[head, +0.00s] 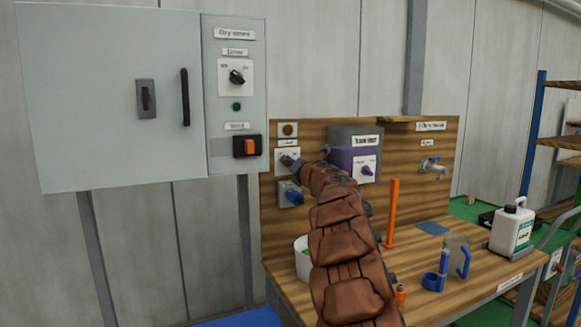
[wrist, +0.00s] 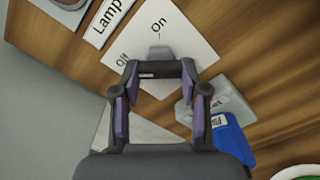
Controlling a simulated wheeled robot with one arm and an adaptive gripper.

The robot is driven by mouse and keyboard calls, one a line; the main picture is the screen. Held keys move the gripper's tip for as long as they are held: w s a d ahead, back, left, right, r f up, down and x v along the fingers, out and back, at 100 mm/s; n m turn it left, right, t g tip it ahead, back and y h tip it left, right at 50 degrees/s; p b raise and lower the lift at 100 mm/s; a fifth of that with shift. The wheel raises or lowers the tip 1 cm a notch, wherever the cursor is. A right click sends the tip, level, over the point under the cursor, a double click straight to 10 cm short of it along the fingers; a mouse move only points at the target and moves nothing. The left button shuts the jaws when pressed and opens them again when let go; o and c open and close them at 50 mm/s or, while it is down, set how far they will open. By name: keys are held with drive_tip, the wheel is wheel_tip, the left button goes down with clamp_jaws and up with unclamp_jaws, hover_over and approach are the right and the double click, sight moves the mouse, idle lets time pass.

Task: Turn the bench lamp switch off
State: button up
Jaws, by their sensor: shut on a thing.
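The bench lamp switch is a white plate (wrist: 185,45) on the wooden back panel, marked Off and On under a Lamp label (wrist: 108,22). Its small grey knob (wrist: 159,51) shows at my fingertips, beside the On mark; its exact setting is partly hidden. My gripper (wrist: 160,70) is shut on the knob, its fingers reaching in from below in the wrist view. In the head view the switch plate (head: 286,156) is at the panel's left side, and my gripper (head: 293,164) covers part of it.
A blue socket (head: 290,194) sits just below the switch. A purple box with a dial (head: 364,168) is close on the right. An orange post (head: 392,213), a clear jug (head: 456,255) and a white canister (head: 512,230) stand on the bench.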

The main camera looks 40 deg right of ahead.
drive_tip(key=shift+f, duration=0.1)
drive_tip(key=o, duration=1.1)
drive_tip(key=shift+o, duration=0.2)
drive_tip(key=v, duration=1.2)
drive_tip(key=shift+a, duration=0.1)
